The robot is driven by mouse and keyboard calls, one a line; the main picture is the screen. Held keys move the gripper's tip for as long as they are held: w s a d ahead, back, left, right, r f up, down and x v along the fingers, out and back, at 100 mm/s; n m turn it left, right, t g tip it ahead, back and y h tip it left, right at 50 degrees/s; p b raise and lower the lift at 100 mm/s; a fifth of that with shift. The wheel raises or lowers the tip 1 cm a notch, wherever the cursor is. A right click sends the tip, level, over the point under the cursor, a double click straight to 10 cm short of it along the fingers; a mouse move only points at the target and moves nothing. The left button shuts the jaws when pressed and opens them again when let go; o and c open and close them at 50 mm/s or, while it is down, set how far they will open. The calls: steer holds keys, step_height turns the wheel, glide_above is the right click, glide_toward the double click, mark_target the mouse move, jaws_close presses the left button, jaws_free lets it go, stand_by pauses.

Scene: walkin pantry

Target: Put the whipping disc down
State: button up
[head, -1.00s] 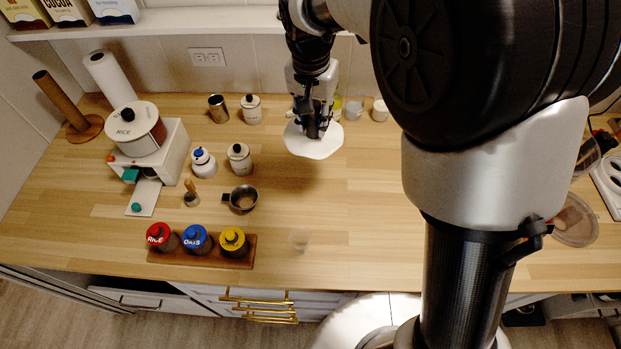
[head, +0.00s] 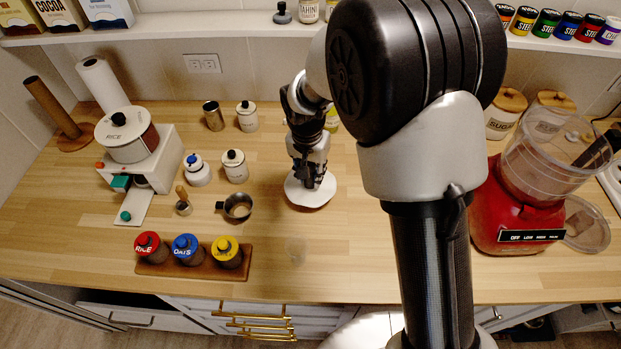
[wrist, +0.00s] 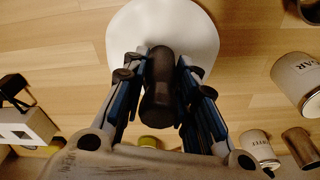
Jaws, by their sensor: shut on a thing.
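The whipping disc (head: 310,196) is a white round plate with a dark upright hub; the plate (wrist: 150,22) and hub (wrist: 158,85) also show in the wrist view. My gripper (head: 308,180) points down over the disc and is shut on its dark hub, with a finger on each side. The disc is level, low over or on the wooden counter (head: 290,262); I cannot tell whether its underside touches. My gripper and the hub cover part of the plate.
A rack of lidded jars (head: 208,270) lies near the front edge. A red food processor (head: 512,215) stands right. Counter in front of the disc is clear.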

steer(key=shift+f, duration=1.15)
steer(key=shift+f+b, duration=0.2)
steer(key=shift+b, duration=0.15)
steer(key=o, duration=1.1)
steer(key=shift+r, duration=0.15)
